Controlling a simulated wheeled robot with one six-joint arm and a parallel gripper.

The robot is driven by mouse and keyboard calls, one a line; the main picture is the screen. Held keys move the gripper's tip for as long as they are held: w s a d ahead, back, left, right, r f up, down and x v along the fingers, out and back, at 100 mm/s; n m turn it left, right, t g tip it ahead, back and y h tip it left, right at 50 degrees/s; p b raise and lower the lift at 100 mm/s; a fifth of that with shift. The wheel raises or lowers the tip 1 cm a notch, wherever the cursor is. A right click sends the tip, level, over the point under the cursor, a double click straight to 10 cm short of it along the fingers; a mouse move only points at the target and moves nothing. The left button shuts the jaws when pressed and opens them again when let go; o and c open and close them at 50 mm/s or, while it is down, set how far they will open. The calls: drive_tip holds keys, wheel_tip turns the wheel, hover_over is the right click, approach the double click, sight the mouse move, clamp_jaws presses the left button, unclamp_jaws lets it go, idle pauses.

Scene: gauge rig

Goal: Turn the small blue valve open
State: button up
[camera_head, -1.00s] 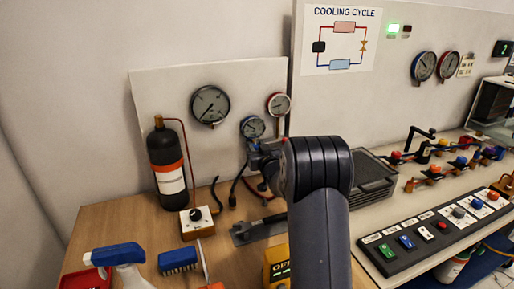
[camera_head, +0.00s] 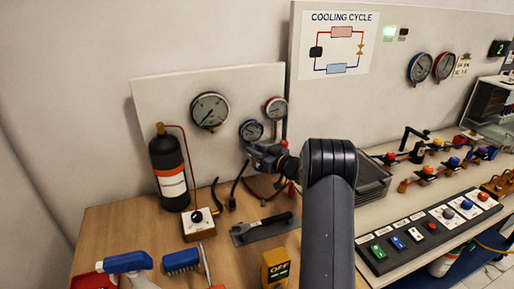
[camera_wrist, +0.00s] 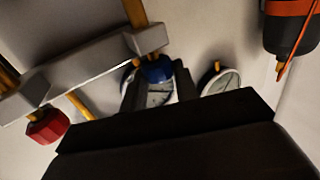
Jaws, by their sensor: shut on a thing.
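The small blue valve (camera_wrist: 157,70) is a round blue knob on a grey manifold bar (camera_wrist: 85,65) in the wrist view. My gripper (camera_wrist: 160,80) has its two dark fingers on either side of the knob and is shut on it. In the head view my gripper (camera_head: 264,156) is at the manifold below the small blue-rimmed gauge (camera_head: 251,131). There the arm hides most of the manifold and I cannot make out the knob's turn angle. A red knob (camera_wrist: 47,126) is at the other end of the bar.
A red-rimmed gauge (camera_head: 276,109) and a larger gauge (camera_head: 210,111) are on the back panel. A black bottle (camera_head: 168,165) stands left. A small knob box (camera_head: 198,223), a grey tool (camera_head: 264,229) and a yellow box reading OFF (camera_head: 276,268) are on the bench.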

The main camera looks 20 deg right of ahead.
drive_tip(key=shift+y, duration=0.3)
drive_tip(key=o, duration=1)
drive_tip(key=shift+d, duration=0.1)
drive_tip(key=b+v, duration=0.2)
drive_tip(key=v, duration=0.8)
drive_tip(key=shift+s+d+r, duration=0.1)
drive_tip(key=shift+s+d, duration=0.05)
drive_tip(key=shift+s, duration=0.15)
